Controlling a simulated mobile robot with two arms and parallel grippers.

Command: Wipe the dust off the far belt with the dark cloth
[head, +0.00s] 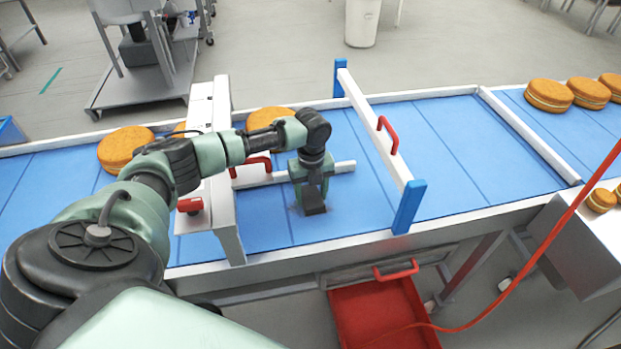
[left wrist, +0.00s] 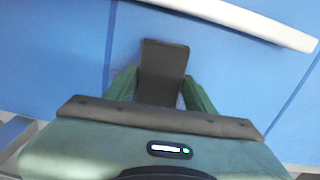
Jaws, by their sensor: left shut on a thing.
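The far belt (head: 355,200) is a blue segmented conveyor running left to right. My left gripper (head: 312,190) points down over its near half, between the white gate frame and the red-handled guard. It is shut on the dark cloth (head: 314,204), a small dark folded piece at the belt surface. In the left wrist view the cloth (left wrist: 163,68) sits between the green fingers, over the blue belt (left wrist: 230,75). Whether the cloth touches the belt is hard to tell. A faint greyish patch shows beside the cloth. My right gripper is not in view.
A white gate frame (head: 222,215) stands left of the gripper and a guard bar (head: 375,130) with a red handle stands right. A white rail (head: 325,170) lies just behind the gripper. Round filled cakes (head: 125,148) sit on the belt. A red drawer (head: 385,315) is open below.

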